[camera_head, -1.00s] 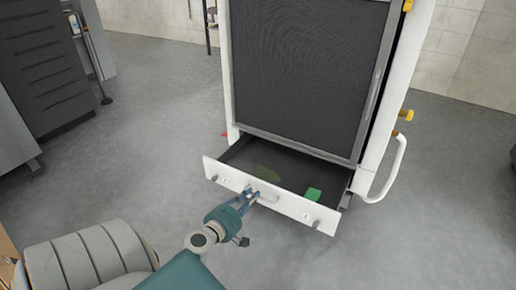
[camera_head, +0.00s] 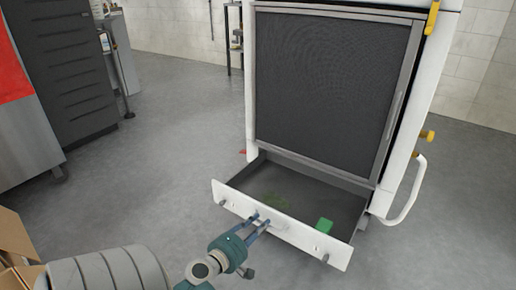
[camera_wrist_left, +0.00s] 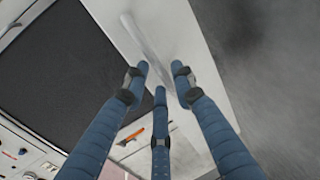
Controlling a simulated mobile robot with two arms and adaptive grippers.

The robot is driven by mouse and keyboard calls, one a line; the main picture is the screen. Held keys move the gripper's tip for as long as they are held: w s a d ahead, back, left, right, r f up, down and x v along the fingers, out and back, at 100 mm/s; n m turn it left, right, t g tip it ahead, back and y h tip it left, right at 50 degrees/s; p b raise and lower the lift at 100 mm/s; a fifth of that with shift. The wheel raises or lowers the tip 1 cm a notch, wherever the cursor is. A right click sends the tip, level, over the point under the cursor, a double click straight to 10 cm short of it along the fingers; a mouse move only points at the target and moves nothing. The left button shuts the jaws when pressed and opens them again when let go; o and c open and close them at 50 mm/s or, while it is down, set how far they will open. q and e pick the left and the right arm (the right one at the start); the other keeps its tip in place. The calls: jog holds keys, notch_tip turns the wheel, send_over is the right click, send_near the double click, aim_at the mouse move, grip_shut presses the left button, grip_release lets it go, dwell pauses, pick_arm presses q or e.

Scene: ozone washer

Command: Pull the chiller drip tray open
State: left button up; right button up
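The drip tray (camera_head: 300,180) is a dark drawer with a white front panel, low on the white chiller cabinet (camera_head: 335,85). It stands pulled out, its inside visible. A pale handle (camera_wrist_left: 142,38) crosses the panel's middle. My left gripper (camera_head: 262,221) is at the middle of the white front. In the left wrist view its blue fingers (camera_wrist_left: 160,72) are spread, with the lower end of the handle near the gap between their tips. I cannot tell whether they touch it. My right gripper is not in view.
A curved white handle (camera_head: 408,195) sticks out at the cabinet's right. Dark drawers (camera_head: 68,70) stand at the left. The grey floor left of the tray is clear.

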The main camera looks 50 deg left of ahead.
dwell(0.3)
pick_arm(q)
jog(key=v, duration=1.2)
